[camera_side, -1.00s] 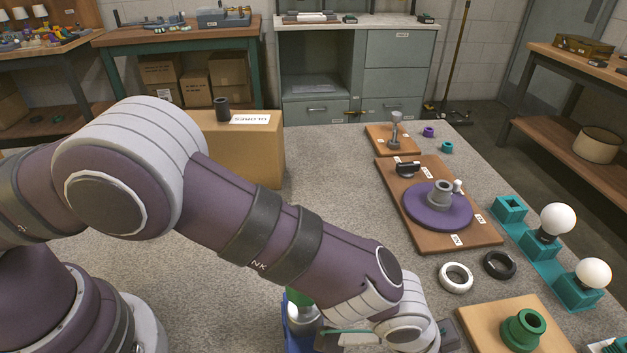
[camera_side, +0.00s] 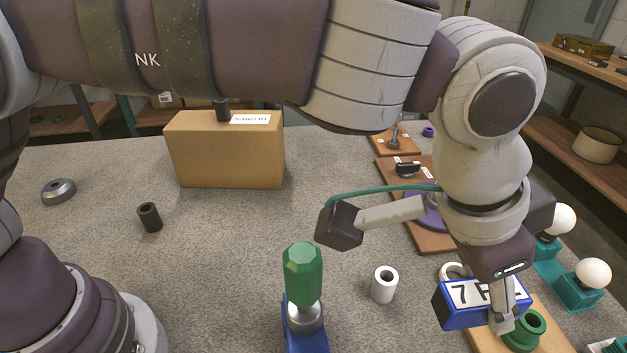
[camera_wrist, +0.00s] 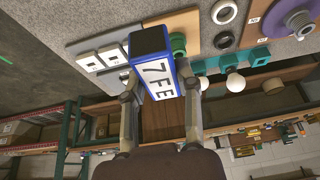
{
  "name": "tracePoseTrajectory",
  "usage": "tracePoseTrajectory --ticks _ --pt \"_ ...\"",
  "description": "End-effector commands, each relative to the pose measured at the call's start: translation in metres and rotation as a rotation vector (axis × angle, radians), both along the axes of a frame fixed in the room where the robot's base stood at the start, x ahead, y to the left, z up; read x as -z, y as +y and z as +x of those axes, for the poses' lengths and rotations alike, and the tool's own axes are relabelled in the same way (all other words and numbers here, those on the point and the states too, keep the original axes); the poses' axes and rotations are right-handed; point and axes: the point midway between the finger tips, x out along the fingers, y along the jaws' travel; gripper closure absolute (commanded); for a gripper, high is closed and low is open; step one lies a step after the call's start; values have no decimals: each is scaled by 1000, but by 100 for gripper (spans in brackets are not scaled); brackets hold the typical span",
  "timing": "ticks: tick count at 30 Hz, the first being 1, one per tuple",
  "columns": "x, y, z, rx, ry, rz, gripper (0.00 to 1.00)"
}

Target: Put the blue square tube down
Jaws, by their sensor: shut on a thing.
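The blue square tube (camera_side: 455,311) has a white label with black characters. My gripper (camera_side: 504,322) is shut on it at the right side of the side view. The tube lies roughly level there, over or in front of the light wooden board (camera_side: 484,341). I cannot tell whether it touches anything below. In the wrist view the tube (camera_wrist: 158,75) sits between the two fingers of my gripper (camera_wrist: 161,92), its dark end pointing away from the gripper.
A green flanged part (camera_side: 527,326) stands on the board close to the tube. A white cylinder (camera_side: 384,285) and a green-handled tool in a blue holder (camera_side: 304,336) stand left of it. Bulbs in teal holders (camera_side: 574,292) are at right. Open table lies around the black cylinder (camera_side: 150,217).

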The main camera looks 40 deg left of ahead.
Motion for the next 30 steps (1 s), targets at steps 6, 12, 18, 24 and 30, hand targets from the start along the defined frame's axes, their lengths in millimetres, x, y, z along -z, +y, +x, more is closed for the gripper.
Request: tracePoseTrajectory --ticks 6,12,18,24,30 --pt "-4 21 17 -62 -2 7 100" --pt "34 97 55 -260 -9 19 100" --pt "77 204 57 -515 -9 21 100" --pt "105 282 19 -731 -3 10 100" --pt "113 305 2 -812 -2 1 100"
